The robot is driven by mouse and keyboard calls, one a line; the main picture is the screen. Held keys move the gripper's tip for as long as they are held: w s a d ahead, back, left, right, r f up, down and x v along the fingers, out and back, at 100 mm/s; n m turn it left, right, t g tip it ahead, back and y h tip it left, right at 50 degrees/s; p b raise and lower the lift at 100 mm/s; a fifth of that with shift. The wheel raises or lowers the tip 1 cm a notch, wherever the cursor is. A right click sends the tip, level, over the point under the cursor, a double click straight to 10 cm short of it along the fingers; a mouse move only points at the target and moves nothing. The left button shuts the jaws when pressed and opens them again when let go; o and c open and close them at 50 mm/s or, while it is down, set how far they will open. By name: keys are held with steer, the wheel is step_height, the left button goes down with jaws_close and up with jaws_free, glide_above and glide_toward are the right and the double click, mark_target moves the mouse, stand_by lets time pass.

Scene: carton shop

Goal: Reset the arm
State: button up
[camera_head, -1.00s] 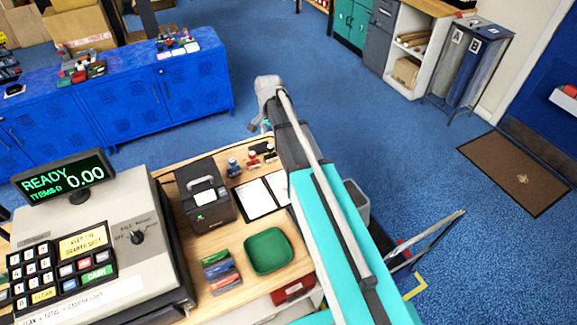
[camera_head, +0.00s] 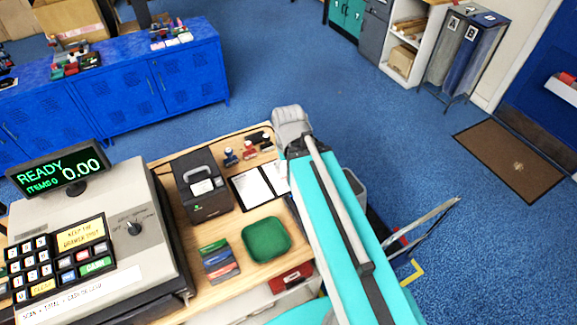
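My arm, teal and grey, reaches up from the lower right of the head view and passes over the right edge of the wooden counter (camera_head: 230,283). Its grey far end shows near the counter's back right corner. My gripper's fingers cannot be made out, so whether it is open or shut does not show. No held object is visible.
The counter bears a cash register (camera_head: 135,230), a dark box-shaped device (camera_head: 207,198), an open notebook (camera_head: 252,190), a green tray (camera_head: 266,240) and several stamps (camera_head: 249,151). Blue cabinets (camera_head: 140,85) stand behind.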

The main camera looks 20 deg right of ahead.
steer(key=shift+f, duration=0.1)
step_height(320, 180, down, 5)
steer(key=b, duration=0.5)
steer(key=shift+f, duration=0.1)
stand_by(1.1)
